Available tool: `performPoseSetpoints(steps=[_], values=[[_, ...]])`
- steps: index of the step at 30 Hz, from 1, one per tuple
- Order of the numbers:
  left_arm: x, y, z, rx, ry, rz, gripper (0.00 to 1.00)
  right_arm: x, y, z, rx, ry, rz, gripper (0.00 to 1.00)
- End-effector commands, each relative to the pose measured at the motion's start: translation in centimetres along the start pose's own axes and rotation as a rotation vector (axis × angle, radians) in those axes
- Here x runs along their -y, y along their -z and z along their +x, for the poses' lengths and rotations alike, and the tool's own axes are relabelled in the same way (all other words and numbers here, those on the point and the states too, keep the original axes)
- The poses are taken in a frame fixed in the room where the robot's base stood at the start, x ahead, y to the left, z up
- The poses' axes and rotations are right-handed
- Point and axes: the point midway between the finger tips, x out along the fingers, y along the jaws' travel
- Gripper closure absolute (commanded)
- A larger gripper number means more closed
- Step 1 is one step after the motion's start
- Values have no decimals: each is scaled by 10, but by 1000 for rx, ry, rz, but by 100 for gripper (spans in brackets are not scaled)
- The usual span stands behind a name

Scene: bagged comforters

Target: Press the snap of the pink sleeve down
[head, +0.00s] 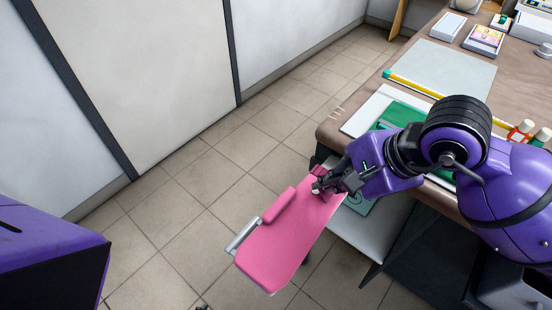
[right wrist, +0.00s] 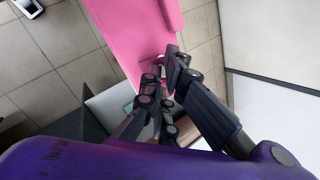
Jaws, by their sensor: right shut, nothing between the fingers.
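The pink sleeve (head: 285,238) is a long flat piece with a raised pink flap (head: 279,205) along one side. It slants beside the table's near-left corner in the head view. It also fills the upper middle of the right wrist view (right wrist: 125,35). My right gripper (head: 319,187) is shut and empty, with its fingertips over the sleeve's far end, at or very near its surface. In the right wrist view the fingertips (right wrist: 165,68) are at the sleeve's edge. I cannot make out the snap; the fingers may cover it. My left gripper is out of view.
The wooden table (head: 345,122) carries a grey mat (head: 450,68), a green and white item (head: 402,112), a yellow-green strip (head: 415,87) and small boxes (head: 484,38). A pale shelf (head: 378,232) lies below its edge. Tiled floor (head: 185,185) is open to the left.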

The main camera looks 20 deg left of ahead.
Motion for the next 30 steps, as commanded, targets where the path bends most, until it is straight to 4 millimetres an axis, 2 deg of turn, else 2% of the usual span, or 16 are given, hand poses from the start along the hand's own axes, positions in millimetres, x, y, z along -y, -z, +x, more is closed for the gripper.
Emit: performPoseSetpoints(steps=[7,17,30], values=[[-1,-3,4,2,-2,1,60,6,-4,8,1,0,-2,100],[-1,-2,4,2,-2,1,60,6,-5,8,1,0,-1,100],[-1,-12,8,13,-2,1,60,11,-7,19,1,-1,1,100]])
